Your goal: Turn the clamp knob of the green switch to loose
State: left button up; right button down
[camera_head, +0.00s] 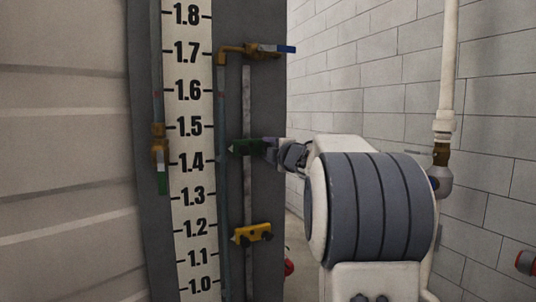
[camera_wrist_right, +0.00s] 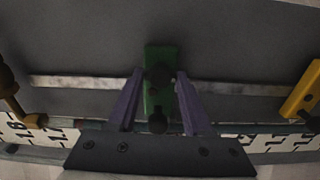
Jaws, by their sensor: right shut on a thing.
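The green switch (camera_head: 243,147) is mounted on the thin vertical rod beside the scale, near the 1.4 to 1.5 marks. In the right wrist view the green switch (camera_wrist_right: 160,58) shows a dark knob (camera_wrist_right: 159,76) between the fingertips and another dark knob (camera_wrist_right: 158,121) nearer the palm. My right gripper (camera_head: 268,149) reaches it from the right; its purple fingers (camera_wrist_right: 159,80) lie on both sides of the switch and are shut on it. Which part the fingers press on is hard to see. My left gripper is not in view.
A yellow switch (camera_head: 253,234) sits lower on the same rod. A white pipe (camera_head: 448,65) runs along the brick wall at right.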

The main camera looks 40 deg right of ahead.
jog(key=shift+n, duration=0.4)
jog(key=shift+c, duration=1.6)
grip_release()
jog(key=b+v, duration=0.2)
jog(key=v, duration=0.8)
jog(key=shift+s, duration=0.25)
